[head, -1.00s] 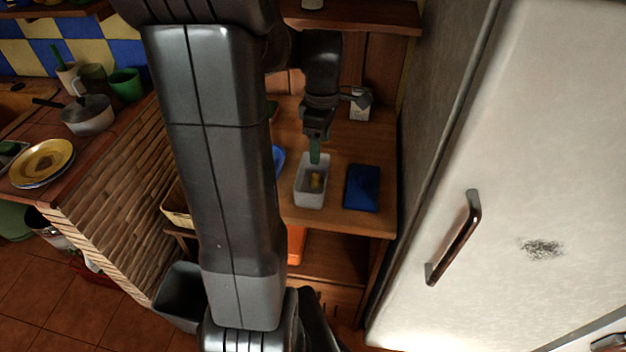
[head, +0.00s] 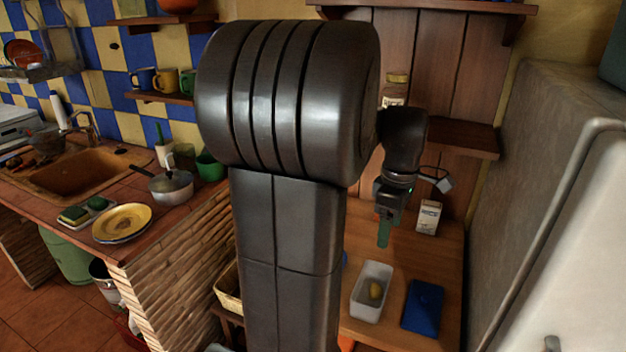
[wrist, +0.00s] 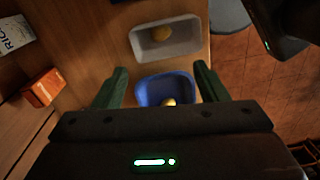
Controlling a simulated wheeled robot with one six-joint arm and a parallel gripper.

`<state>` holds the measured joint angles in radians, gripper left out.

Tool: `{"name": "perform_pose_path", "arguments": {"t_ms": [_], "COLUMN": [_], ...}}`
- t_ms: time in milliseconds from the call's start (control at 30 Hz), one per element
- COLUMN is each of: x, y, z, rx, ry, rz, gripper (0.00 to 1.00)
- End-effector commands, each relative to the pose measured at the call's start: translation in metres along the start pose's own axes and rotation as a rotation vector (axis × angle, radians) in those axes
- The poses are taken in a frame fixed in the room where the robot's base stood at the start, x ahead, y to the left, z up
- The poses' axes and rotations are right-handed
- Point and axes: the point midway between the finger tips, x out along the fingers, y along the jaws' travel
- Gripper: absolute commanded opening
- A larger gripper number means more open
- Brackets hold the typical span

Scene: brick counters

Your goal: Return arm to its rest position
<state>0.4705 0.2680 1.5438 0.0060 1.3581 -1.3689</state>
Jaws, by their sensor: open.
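My gripper (head: 384,232) is raised above the wooden cabinet top, behind the white tub in the head view. In the wrist view my gripper (wrist: 155,90) has its two green fingers spread wide apart with nothing between them at their height. A blue bowl (wrist: 152,90) with a yellow item in it shows below, between the fingers. My dark arm fills the middle of the head view and hides part of the cabinet top.
A white tub (head: 358,299) holding a yellow item (head: 376,290) stands on the wooden top (head: 437,255). A dark blue flat object (head: 423,307) lies to its right. A carton (head: 428,217) stands behind. A wooden shelf (head: 468,138) and the pale fridge (head: 575,210) are close by.

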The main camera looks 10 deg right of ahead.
Motion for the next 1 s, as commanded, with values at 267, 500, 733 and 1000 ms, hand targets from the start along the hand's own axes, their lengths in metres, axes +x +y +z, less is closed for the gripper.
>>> {"name": "perform_pose_path", "arguments": {"t_ms": [267, 500, 733, 1000], "x": [0.033, 0.082, 0.128, 0.110], "y": [-0.001, -0.001, -0.001, -0.001], "z": [0.000, 0.000, 0.000, 0.000], "rx": [0.000, 0.000, 0.000, 0.000], "ry": [-0.001, -0.001, -0.001, 0.000], "rz": [-0.005, -0.006, -0.007, 0.000], "gripper": [0.66, 0.66, 0.66, 0.66]}}
